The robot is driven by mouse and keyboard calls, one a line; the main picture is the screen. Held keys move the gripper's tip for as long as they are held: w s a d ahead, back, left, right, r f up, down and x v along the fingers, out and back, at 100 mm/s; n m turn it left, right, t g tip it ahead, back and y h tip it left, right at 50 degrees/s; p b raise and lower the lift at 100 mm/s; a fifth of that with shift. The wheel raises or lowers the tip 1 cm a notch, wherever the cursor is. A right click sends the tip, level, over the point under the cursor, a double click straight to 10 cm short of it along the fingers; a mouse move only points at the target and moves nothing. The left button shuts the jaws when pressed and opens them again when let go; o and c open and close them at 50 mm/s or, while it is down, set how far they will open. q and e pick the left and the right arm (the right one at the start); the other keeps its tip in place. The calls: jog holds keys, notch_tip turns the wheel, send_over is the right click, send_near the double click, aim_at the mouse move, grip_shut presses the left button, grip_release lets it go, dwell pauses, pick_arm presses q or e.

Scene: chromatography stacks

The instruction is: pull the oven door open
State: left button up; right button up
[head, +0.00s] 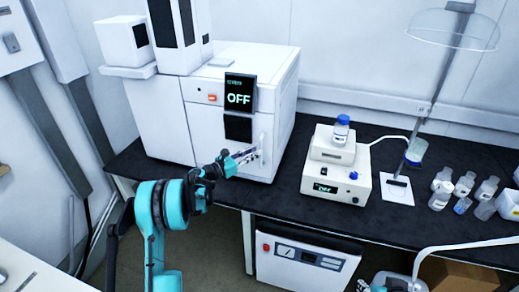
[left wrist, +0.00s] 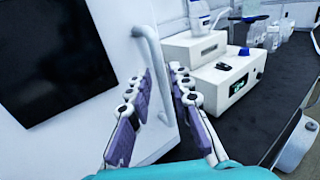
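The oven (head: 285,100) is a white box on the dark bench, with a lit display (head: 240,93) reading OFF. Its door (head: 212,132) has a dark window (head: 238,128) and looks shut. A vertical white bar handle (head: 263,147) is on the door's right side. In the left wrist view the handle (left wrist: 156,62) runs down between the spread fingers of my left gripper (left wrist: 163,90). My left gripper (head: 247,156) is open around the handle in the head view too; finger contact cannot be told. My right gripper is not clearly seen.
A white instrument (head: 340,185) with a blue-capped bottle (head: 342,128) stands right of the oven. Farther right are a stand (head: 437,85) and several small bottles (head: 464,183). A white unit (head: 303,265) sits under the bench (head: 270,200). The floor before the oven is partly clear.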

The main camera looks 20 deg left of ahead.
pick_arm(q)
jog(key=shift+b+x, duration=0.35)
jog(key=shift+x, duration=1.85)
grip_shut()
